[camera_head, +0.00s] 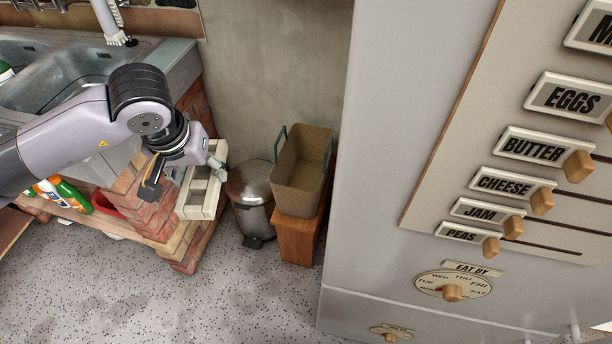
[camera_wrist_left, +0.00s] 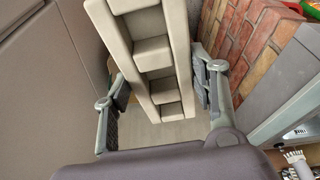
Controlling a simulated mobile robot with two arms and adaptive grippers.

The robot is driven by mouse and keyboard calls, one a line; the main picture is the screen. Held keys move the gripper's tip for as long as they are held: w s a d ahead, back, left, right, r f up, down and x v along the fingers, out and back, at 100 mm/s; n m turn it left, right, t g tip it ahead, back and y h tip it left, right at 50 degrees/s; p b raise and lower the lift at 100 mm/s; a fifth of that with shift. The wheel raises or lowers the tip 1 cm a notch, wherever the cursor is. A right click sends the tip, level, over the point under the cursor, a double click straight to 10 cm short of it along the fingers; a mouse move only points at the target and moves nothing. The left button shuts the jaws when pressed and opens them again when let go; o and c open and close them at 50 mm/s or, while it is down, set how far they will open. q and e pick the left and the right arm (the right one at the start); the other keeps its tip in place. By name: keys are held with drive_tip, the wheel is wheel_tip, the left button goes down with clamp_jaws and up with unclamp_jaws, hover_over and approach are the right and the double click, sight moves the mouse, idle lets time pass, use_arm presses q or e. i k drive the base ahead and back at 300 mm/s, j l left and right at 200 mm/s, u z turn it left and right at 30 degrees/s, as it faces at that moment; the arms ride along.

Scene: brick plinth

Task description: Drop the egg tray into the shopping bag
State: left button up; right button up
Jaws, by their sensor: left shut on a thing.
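The egg tray (camera_head: 195,203) is a long cream tray with square hollows. My left gripper (camera_head: 184,172) is shut on it and holds it tilted lengthwise by the brick plinth, left of the bag. In the left wrist view the tray (camera_wrist_left: 148,50) runs between the two fingers of the gripper (camera_wrist_left: 157,92). The shopping bag (camera_head: 297,182) is a tan open-topped bag with green handles. It stands upright to the right of the tray, apart from it, and looks empty. My right gripper is not in view.
A metal pedal bin (camera_head: 250,190) stands between the tray and the bag. The bag rests on a wooden stand (camera_head: 297,240). The brick plinth (camera_head: 150,215) is close on the left, below the sink (camera_head: 70,80). A tall grey cabinet (camera_head: 375,130) closes the right side.

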sight(300, 186)
drive_tip(key=i+j, duration=0.25)
drive_tip(key=j, duration=0.15)
drive_tip(key=i+j+z, duration=0.15)
drive_tip(key=j+z, duration=0.25)
drive_tip(key=i+j+z, duration=0.15)
drive_tip(key=z, duration=0.8)
